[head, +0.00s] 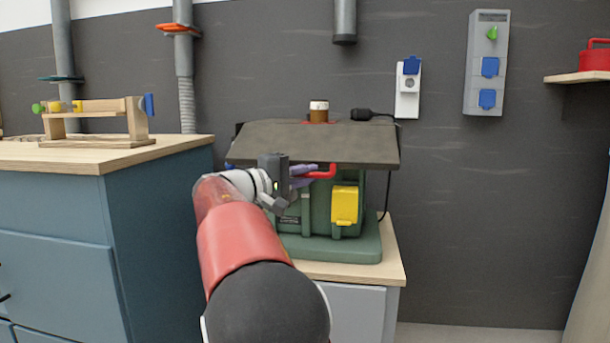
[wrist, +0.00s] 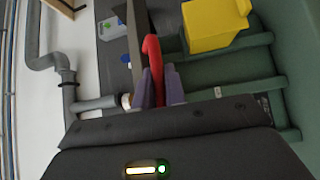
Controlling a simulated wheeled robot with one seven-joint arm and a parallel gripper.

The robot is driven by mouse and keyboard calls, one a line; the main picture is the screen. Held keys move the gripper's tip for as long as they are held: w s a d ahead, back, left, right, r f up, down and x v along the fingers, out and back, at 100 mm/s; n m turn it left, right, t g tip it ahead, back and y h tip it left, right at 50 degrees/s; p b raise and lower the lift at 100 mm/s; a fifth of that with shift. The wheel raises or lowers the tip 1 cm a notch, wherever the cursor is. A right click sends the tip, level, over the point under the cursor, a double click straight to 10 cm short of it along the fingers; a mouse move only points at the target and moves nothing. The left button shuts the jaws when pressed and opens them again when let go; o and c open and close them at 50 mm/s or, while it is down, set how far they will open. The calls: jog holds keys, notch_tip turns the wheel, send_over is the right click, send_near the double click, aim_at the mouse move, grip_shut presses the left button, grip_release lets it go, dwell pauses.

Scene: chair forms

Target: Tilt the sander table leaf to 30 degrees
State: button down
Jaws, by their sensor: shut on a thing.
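The sander's table leaf (head: 310,145) is a dark grey-brown plate on top of the green sander (head: 358,250). In the head view its front edge sits lower than its back edge; I cannot read the angle. A red handle (head: 327,171) shows under the leaf's front edge and also in the wrist view (wrist: 152,48). My gripper (head: 302,174) is at the front of the sander, below the leaf. In the wrist view its purple fingers (wrist: 160,86) are shut on the red handle, one on each side. My arm hides the sander's lower left.
A yellow box (head: 344,205) is on the sander's front, right of the handle. The sander stands on a wood-topped cabinet (head: 393,262). A blue workbench (head: 60,215) with a wooden jig (head: 97,120) is at left. A brown jar (head: 319,111) shows behind the leaf.

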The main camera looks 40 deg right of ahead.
jog(key=shift+w+f, duration=0.1)
dwell(0.3)
jog(key=c, duration=1.5)
grip_release()
jog(key=shift+o, duration=0.2)
jog(key=a, duration=0.7)
jog(key=shift+w+a+f, duration=0.3)
jog(key=shift+a, duration=0.1)
jog(key=shift+s, duration=0.1)
